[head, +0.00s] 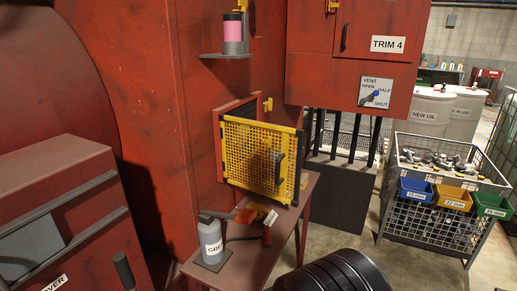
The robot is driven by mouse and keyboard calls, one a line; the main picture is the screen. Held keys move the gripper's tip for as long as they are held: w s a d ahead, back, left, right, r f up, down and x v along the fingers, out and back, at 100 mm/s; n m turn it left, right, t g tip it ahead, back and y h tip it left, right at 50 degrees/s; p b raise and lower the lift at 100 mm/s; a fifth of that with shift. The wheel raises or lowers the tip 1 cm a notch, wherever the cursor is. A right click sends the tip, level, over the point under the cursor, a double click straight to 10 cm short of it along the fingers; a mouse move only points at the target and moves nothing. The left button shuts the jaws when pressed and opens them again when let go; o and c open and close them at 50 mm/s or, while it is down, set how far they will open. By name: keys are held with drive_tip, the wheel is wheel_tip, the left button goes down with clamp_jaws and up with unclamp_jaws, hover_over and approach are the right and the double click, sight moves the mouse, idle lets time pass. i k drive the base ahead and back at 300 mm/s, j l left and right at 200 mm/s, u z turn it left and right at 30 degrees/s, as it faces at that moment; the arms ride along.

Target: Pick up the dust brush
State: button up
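I cannot pick out a dust brush with certainty. A small orange-red item (246,215) lies on the brown side table (232,262), below the yellow mesh guard; it may be the brush, but it is too small to tell. A dark red upright piece (267,237) stands in front of it with a dark hose or cable beside it. A white tag (271,218) shows close by.
A grey bottle (211,241) stands at the table's left end. The yellow mesh guard (262,156) stands open behind the table. A wire cart (437,236) with coloured bins is at right. A pink-banded container (234,30) sits on a high shelf.

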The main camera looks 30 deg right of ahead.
sight(305, 177)
drive_tip(key=i+l, duration=0.15)
drive_tip(key=l, duration=0.3)
drive_tip(key=i+l+u, duration=0.1)
drive_tip(key=l, duration=0.3)
drive_tip(key=i+l, duration=0.15)
drive_tip(key=l, duration=0.3)
drive_tip(key=i+l+u, duration=0.15)
drive_tip(key=l, duration=0.3)
drive_tip(key=i+l, duration=0.15)
drive_tip(key=l, duration=0.2)
drive_tip(key=i+l+u, duration=0.2)
drive_tip(key=i+l, duration=0.15)
drive_tip(key=l, duration=0.3)
drive_tip(key=i+l, duration=0.15)
drive_tip(key=l, duration=0.2)
drive_tip(key=i+l+u, duration=0.1)
drive_tip(key=l, duration=0.25)
drive_tip(key=i+l, duration=0.2)
drive_tip(key=l, duration=0.2)
drive_tip(key=i+l+u, duration=0.15)
drive_tip(key=l, duration=0.2)
